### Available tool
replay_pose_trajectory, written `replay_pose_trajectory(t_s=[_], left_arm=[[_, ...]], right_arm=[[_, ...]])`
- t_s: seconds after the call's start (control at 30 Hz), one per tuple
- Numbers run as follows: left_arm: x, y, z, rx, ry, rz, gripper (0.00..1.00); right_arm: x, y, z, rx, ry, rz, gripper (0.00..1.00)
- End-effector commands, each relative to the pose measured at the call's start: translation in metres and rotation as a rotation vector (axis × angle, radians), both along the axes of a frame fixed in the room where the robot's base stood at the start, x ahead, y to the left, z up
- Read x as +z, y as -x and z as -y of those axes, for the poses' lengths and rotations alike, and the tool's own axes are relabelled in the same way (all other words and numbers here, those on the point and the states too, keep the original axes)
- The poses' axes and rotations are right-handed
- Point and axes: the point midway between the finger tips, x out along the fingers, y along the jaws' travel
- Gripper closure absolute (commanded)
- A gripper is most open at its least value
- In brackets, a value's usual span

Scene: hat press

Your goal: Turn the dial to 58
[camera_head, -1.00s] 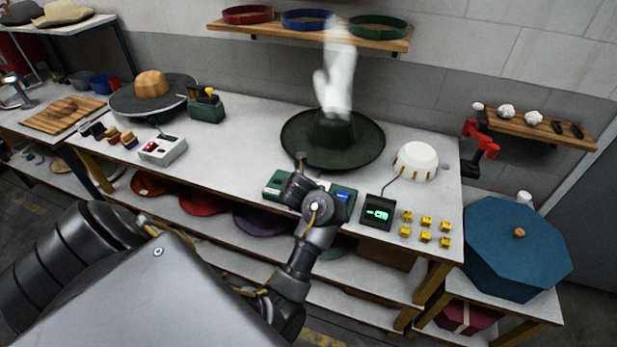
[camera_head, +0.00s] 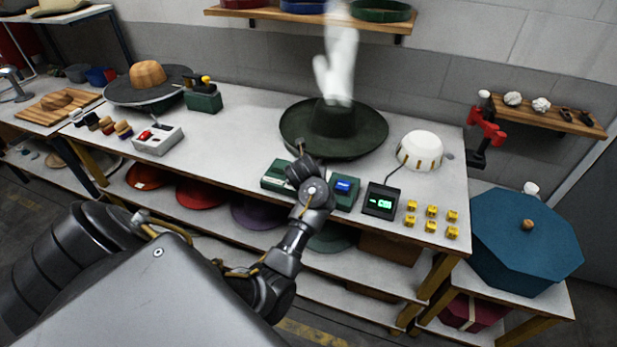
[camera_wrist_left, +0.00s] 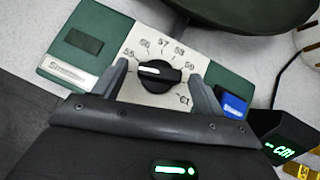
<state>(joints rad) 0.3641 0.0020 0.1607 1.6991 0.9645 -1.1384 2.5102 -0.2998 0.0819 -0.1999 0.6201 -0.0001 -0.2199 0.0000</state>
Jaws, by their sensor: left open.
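The dial (camera_wrist_left: 160,75) is a black round knob with a white pointer line, set on a pale scale plate of a green box (camera_wrist_left: 85,40). Numbers 55 to 59 run around it. The pointer faces left, near 55, well short of 58. My left gripper (camera_wrist_left: 160,69) is open, with one finger on each side of the knob; I cannot tell whether they touch it. In the head view the green box (camera_head: 275,178) lies on the bench, with my left gripper (camera_head: 301,160) over it and hiding the dial. My right gripper is not in view.
A small display (camera_head: 380,203) reading "-- cm" stands right of the box, with several yellow blocks (camera_head: 431,211) beyond. A dark green hat (camera_head: 340,140) lies just behind the box. A white dome (camera_head: 420,148) stands at right.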

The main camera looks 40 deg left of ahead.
Motion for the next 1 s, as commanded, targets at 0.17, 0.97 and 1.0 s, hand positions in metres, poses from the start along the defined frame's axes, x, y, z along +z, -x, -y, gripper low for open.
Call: replay_pose_trajectory(t_s=[0.17, 0.97, 1.0], left_arm=[[-0.0035, -0.0032, -0.0019, -0.001, 0.001, 0.000, 0.29], [-0.0050, -0.0033, -0.0010, -0.027, 0.005, 0.003, 0.74], [-0.0054, -0.0033, -0.0012, -0.038, 0.006, 0.004, 0.74]], right_arm=[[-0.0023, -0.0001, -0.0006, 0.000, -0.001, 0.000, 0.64], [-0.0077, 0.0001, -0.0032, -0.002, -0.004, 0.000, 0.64], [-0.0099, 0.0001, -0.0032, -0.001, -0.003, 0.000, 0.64]])
